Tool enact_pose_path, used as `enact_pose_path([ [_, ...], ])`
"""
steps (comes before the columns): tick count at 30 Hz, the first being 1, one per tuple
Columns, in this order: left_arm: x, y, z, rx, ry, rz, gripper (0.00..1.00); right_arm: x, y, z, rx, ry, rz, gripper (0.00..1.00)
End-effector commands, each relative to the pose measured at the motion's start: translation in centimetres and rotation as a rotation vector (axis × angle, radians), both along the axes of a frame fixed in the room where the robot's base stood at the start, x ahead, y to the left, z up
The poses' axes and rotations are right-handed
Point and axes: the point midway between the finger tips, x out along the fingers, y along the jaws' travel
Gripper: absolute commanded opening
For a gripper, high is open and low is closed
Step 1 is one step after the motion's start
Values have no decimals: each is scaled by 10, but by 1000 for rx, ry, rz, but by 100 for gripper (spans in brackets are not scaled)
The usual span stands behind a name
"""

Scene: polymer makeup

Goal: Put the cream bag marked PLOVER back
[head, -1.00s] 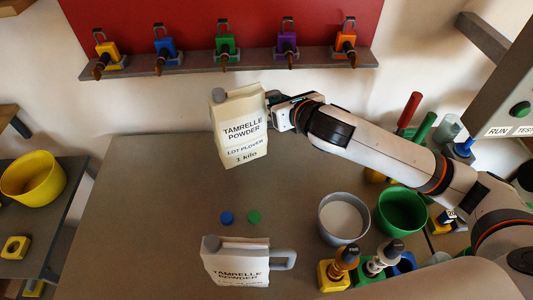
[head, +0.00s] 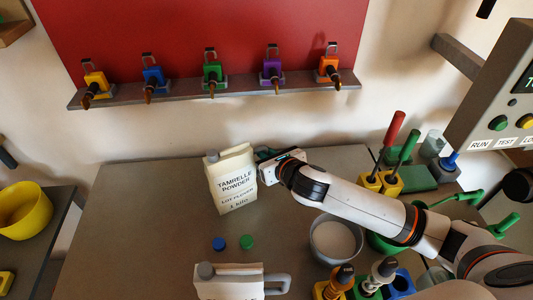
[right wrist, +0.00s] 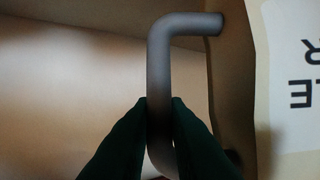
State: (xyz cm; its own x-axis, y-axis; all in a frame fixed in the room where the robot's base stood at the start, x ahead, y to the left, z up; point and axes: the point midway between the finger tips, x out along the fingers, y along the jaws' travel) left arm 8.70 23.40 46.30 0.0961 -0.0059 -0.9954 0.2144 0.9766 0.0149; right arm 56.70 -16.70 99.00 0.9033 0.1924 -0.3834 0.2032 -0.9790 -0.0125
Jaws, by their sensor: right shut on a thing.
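The cream bag (head: 231,182) marked TAMRELLE POWDER, LOT PLOVER, 1 kilo, is upright over the back middle of the table (head: 130,225). Whether its base touches the table I cannot tell. My right gripper (head: 266,156) is at its right side. In the right wrist view its dark fingers (right wrist: 160,108) are shut on the bag's grey handle (right wrist: 160,60), and part of the bag's label (right wrist: 300,80) shows at the right. A second cream bag (head: 228,286) with a grey handle stands at the front, its lower part cut off. My left gripper is out of view.
Blue (head: 219,243) and green (head: 247,242) discs lie between the two bags. A grey pot (head: 335,238) of white powder, a partly hidden green pot and coloured holders crowd the right. A rack shelf (head: 215,88) is behind. The table's left side is clear.

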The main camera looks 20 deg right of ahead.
Motion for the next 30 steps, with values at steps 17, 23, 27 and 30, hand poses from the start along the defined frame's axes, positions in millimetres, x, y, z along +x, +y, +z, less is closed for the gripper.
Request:
enact_pose_path([
  [17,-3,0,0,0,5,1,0,-1,-1,1,-1,0,0,36],
  [23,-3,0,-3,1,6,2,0,-24,-6,9,-4,0,2,36],
  [27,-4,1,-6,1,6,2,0,-51,-11,20,-3,0,2,36],
  [30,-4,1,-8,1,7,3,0,-69,-15,28,-4,1,2,36],
])
